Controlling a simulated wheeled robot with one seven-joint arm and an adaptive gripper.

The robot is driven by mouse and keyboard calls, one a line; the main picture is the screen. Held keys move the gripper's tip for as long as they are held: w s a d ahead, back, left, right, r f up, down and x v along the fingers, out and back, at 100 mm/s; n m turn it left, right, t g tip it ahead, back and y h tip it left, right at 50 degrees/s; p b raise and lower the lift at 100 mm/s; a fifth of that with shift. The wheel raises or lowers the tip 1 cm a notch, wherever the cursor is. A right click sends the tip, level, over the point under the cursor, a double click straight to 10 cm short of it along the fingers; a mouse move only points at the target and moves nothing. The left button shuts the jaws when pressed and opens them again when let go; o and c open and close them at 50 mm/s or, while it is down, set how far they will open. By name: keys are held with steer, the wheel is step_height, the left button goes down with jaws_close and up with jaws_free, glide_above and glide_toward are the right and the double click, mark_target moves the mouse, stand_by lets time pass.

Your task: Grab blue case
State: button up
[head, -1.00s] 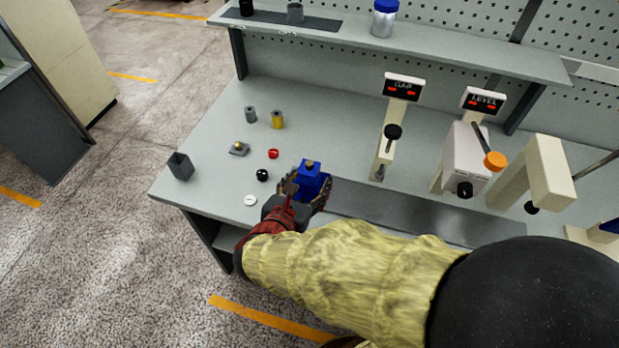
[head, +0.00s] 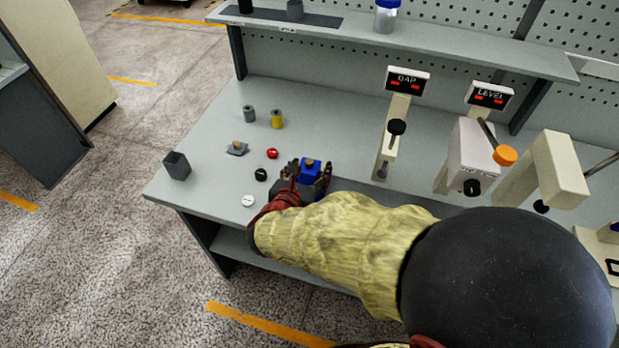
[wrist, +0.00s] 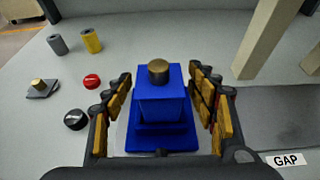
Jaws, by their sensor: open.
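The blue case (wrist: 160,103) stands upright on the bench, with a wider blue base and a brass-coloured knob (wrist: 158,70) on top. It also shows in the head view (head: 309,172), partly hidden by my gripper. My gripper (wrist: 165,98) is open, with one finger on each side of the case. In the wrist view a gap shows between the case and the right finger, and the left finger is very close to the case. In the head view my gripper (head: 307,174) is low at the bench's front part.
Left of the case are a black knob (head: 261,174), a red button (head: 272,153), a white disc (head: 248,201), a grey spool (head: 249,115), a yellow spool (head: 277,119) and a small grey plate (head: 237,148). The GAP stand (head: 392,140) rises to the right. A dark square cup (head: 177,166) stands at the left edge.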

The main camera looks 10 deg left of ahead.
steer(key=shift+c, duration=1)
jaws_close()
steer(key=shift+r, duration=0.1)
